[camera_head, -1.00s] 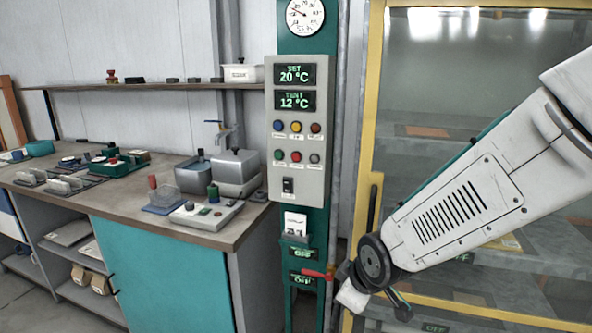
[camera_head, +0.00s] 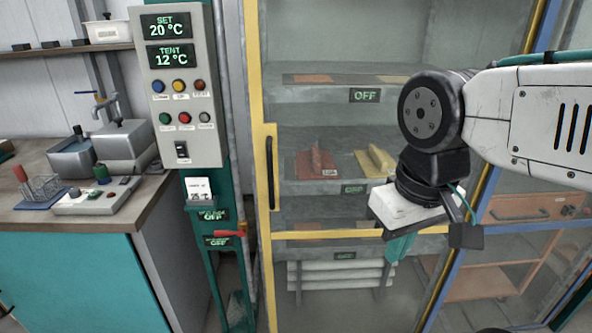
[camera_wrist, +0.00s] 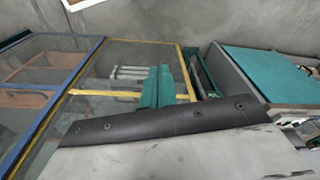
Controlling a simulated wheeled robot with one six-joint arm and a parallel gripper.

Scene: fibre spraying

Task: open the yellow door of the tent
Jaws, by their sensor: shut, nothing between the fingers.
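The tent's yellow door (camera_head: 262,100) is a yellow frame around a clear pane, and it looks closed. Its dark vertical handle (camera_head: 270,175) is on the left stile. My gripper (camera_head: 398,248) is in front of the pane, to the right of the handle and lower, apart from it. Its teal fingers are shut and empty. In the wrist view, the fingers (camera_wrist: 158,86) show together in front of the door's yellow frame (camera_wrist: 105,93). The handle cannot be made out there.
Left of the door stands a teal post with a control box (camera_head: 182,85) and a red-handled valve (camera_head: 229,233). A workbench (camera_head: 120,215) with instruments is further left. Behind the pane are shelves with trowel-like tools (camera_head: 318,162). A blue post (camera_head: 478,225) borders the door's right side.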

